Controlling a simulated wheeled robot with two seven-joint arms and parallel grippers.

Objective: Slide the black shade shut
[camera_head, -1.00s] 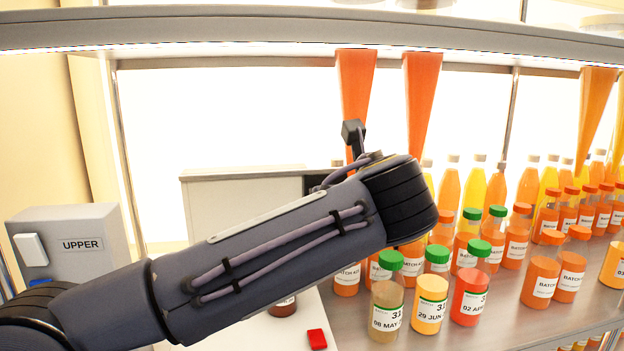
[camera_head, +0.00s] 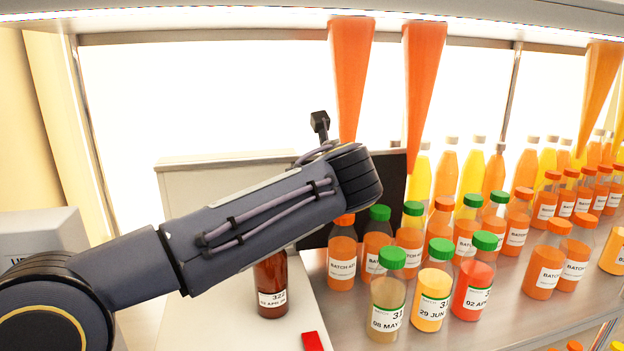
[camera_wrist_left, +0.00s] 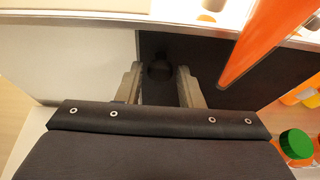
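The black shade (camera_head: 393,185) is a dark upright panel beside a white box front (camera_head: 225,190), behind the bottles in the head view. My left arm covers much of it. In the left wrist view the shade (camera_wrist_left: 268,82) is dark and borders the white panel. A dark round knob (camera_wrist_left: 160,68) stands near the shade's left edge. My left gripper (camera_wrist_left: 158,78) is open, its two fingers on either side of the knob with gaps visible. In the head view its fingers are hidden behind my arm. My right gripper is not in view.
Several juice bottles with green lids (camera_head: 390,290) stand close on the right. Orange funnels (camera_head: 350,75) hang above; one (camera_wrist_left: 262,35) is close right of the gripper. A dark red bottle (camera_head: 271,285) and a red block (camera_head: 312,341) are on the white surface below my arm.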

